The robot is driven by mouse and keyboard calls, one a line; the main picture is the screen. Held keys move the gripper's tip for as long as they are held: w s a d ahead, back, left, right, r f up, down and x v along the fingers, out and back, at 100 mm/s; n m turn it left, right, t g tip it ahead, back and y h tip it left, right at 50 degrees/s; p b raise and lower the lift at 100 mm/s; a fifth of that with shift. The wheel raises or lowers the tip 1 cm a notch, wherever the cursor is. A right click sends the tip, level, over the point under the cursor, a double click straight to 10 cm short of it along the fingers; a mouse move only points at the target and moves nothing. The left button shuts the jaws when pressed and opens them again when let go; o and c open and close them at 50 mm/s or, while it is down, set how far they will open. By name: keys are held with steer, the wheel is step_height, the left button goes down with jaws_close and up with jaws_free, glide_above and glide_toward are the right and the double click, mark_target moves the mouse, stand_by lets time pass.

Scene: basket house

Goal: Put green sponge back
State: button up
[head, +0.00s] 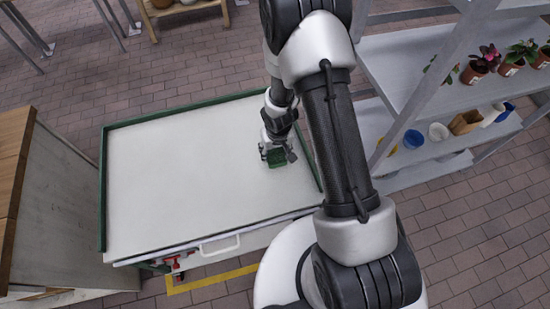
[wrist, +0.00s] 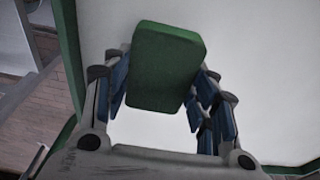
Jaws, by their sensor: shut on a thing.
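The green sponge (wrist: 165,68) is a rounded block between the two fingers of my gripper (wrist: 162,95) in the wrist view. My gripper is shut on it. In the head view the sponge (head: 275,158) shows as a small green patch below my gripper (head: 277,153), over the right part of the white cart top (head: 180,165). I cannot tell whether the sponge touches the cart top.
The cart has a raised green rim (head: 102,190) and a white handle (head: 219,245) in front. Grey shelves (head: 400,55) on the right hold potted plants (head: 482,65), a blue cup (head: 413,139) and a white bowl (head: 438,132). A wooden-topped cabinet (head: 45,200) stands left. The cart top is otherwise bare.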

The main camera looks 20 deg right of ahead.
mark_target(275, 156)
steer(key=shift+f+b, duration=1.35)
steer(key=shift+f, duration=0.4)
steer(key=shift+f, duration=0.2)
steer(key=o, duration=1.3)
steer(key=shift+r, duration=0.15)
